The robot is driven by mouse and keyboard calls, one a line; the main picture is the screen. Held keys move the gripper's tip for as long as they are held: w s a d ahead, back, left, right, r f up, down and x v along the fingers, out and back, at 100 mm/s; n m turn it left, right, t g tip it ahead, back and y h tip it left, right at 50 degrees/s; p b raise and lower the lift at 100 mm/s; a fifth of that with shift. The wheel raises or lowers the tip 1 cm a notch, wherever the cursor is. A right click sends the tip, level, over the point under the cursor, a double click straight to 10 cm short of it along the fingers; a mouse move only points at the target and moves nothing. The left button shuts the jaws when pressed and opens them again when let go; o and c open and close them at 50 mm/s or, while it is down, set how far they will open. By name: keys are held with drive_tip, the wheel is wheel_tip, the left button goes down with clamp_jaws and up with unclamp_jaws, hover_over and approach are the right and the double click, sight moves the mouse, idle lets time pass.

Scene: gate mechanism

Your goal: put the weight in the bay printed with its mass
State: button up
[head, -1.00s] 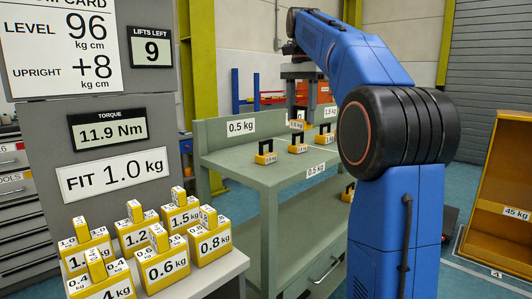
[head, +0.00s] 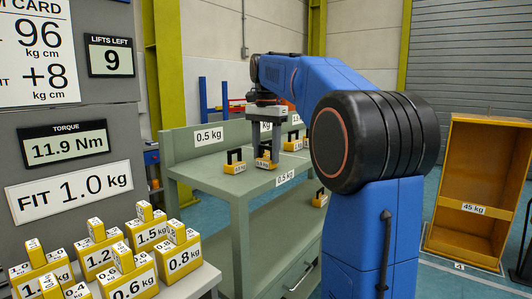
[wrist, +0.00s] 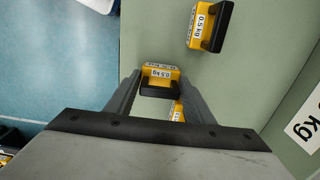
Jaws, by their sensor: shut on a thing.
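My gripper (head: 266,137) is over the green bench (head: 225,186) in the head view, pointing down. It is shut on a small yellow weight (head: 266,163) with a black handle. In the wrist view this weight (wrist: 161,72) reads 0.5 kg, and its handle is between the two fingers (wrist: 160,92). I cannot tell whether its base touches the bench. Another yellow weight (head: 235,166) stands to its left; in the wrist view a 0.5 kg weight (wrist: 207,24) lies apart from the fingers.
More weights (head: 292,143) stand further right on the bench, and one (head: 320,198) is lower down. A left table holds several larger yellow weights (head: 184,258) beneath a "FIT 1.0 kg" sign (head: 69,192). A torque display (head: 65,143) reads 11.9 Nm.

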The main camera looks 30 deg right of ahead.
sight(266, 146)
idle(0.3)
drive_tip(key=o, duration=1.5)
drive_tip(key=shift+f, duration=0.1)
drive_tip(key=shift+c, duration=0.2)
wheel_tip(266, 146, up, 12)
